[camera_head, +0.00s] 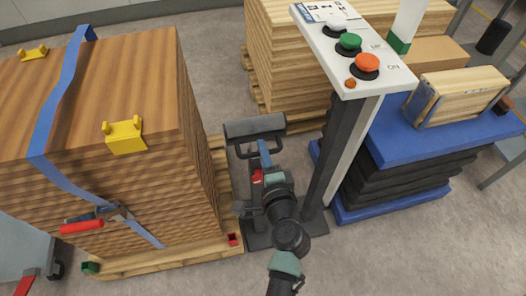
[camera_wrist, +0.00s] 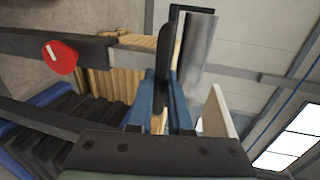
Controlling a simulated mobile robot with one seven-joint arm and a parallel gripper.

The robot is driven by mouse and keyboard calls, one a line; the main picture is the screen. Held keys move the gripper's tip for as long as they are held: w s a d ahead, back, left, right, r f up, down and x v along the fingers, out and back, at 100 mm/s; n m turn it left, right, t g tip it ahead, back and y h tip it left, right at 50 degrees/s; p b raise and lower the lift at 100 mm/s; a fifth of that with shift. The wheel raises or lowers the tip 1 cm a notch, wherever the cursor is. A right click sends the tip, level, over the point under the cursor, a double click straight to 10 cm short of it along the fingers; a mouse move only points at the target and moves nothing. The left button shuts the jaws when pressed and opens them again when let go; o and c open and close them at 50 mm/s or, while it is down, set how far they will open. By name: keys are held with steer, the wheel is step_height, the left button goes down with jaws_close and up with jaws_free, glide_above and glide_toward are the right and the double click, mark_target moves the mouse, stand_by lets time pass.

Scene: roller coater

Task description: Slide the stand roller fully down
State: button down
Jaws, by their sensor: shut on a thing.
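The stand roller is a grey cylinder (camera_head: 255,127) held in a dark bracket beside the pallet stack. Its dark bracket handle runs below it in the head view. My gripper (camera_head: 265,152) has blue fingers, which also show in the wrist view (camera_wrist: 163,88). They are shut on the dark bracket handle (camera_wrist: 165,50), which passes between them. The grey roller (camera_wrist: 197,55) stands close behind the fingers in the wrist view. A red knob (camera_wrist: 62,57) sits on a dark bar at left there. My arm hides much of the stand's lower part in the head view.
A tall strapped wood stack (camera_head: 110,90) on a pallet stands close at left. A control post with buttons (camera_head: 348,50) rises close at right. Blue-topped dark stacks (camera_head: 410,150) lie beyond it. More boards (camera_head: 285,60) are behind. Grey floor is open at lower right.

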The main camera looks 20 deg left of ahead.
steer(key=shift+s+f, duration=0.15)
steer(key=shift+f, duration=0.3)
steer(key=c, duration=0.8)
jaws_free()
steer(key=shift+c, duration=0.2)
steer(key=shift+r, duration=0.1)
steer(key=shift+d+r, duration=0.1)
steer(key=v, duration=1.2)
steer(key=shift+s+d+p, duration=0.2)
steer(key=shift+s+p, duration=0.1)
steer(key=shift+p, duration=0.05)
steer(key=shift+r, duration=0.1)
